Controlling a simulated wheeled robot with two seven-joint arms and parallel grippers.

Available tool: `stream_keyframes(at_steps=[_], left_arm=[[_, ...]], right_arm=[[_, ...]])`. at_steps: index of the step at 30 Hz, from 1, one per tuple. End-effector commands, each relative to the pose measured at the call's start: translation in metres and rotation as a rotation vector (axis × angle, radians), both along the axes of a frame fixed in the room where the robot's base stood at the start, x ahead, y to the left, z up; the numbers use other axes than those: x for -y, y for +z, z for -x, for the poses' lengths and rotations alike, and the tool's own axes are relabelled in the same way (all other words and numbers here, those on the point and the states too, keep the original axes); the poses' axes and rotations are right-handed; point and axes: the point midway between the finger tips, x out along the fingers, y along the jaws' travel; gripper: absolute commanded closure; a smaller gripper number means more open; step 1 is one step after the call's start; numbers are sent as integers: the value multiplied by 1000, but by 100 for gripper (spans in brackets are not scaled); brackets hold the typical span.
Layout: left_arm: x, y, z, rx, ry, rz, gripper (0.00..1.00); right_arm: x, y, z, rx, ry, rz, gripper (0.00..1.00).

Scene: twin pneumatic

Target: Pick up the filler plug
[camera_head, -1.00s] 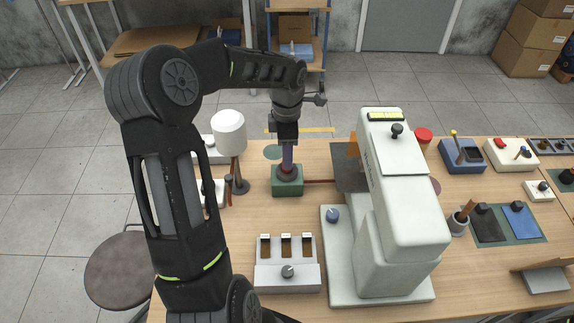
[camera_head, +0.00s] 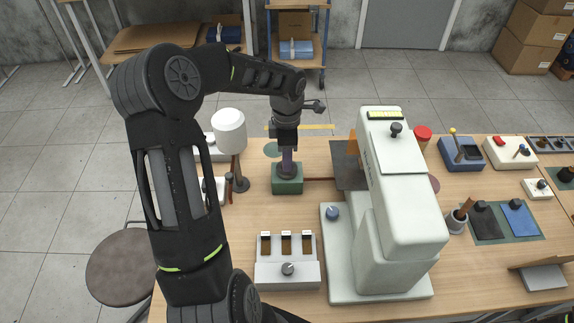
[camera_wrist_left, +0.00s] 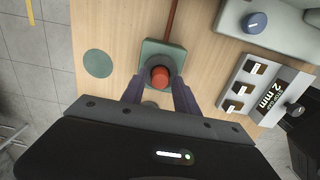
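The filler plug appears to be the round orange-red piece (camera_wrist_left: 160,75) in the left wrist view. It sits upright in a dark ring on a green square block (camera_wrist_left: 178,48), which also shows in the head view (camera_head: 287,187). My left gripper (camera_wrist_left: 159,88) is open, its two dark purple fingers apart, one on each side of the plug's near part. I cannot tell whether they touch it. In the head view the left gripper (camera_head: 287,172) points down just over the block, and its fingers hide the plug. My right gripper is in neither view.
A large pale machine (camera_head: 405,200) stands right of the block. A white-topped lamp-like post (camera_head: 230,130) stands close on the left. Bare table (camera_head: 245,225) lies between these.

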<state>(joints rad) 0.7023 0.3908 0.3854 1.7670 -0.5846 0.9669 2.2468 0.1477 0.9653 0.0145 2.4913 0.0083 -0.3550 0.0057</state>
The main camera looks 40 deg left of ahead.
Motion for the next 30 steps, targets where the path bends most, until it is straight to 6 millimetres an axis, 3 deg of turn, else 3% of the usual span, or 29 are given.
stream_keyframes(at_steps=[13, 26, 30], left_arm=[[0, 0, 0, 0, 0, 0, 100], [0, 1, 0, 1, 0, -1, 100], [0, 11, -1, 2, -1, -3, 100]], right_arm=[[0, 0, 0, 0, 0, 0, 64], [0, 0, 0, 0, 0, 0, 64], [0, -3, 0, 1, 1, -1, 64]])
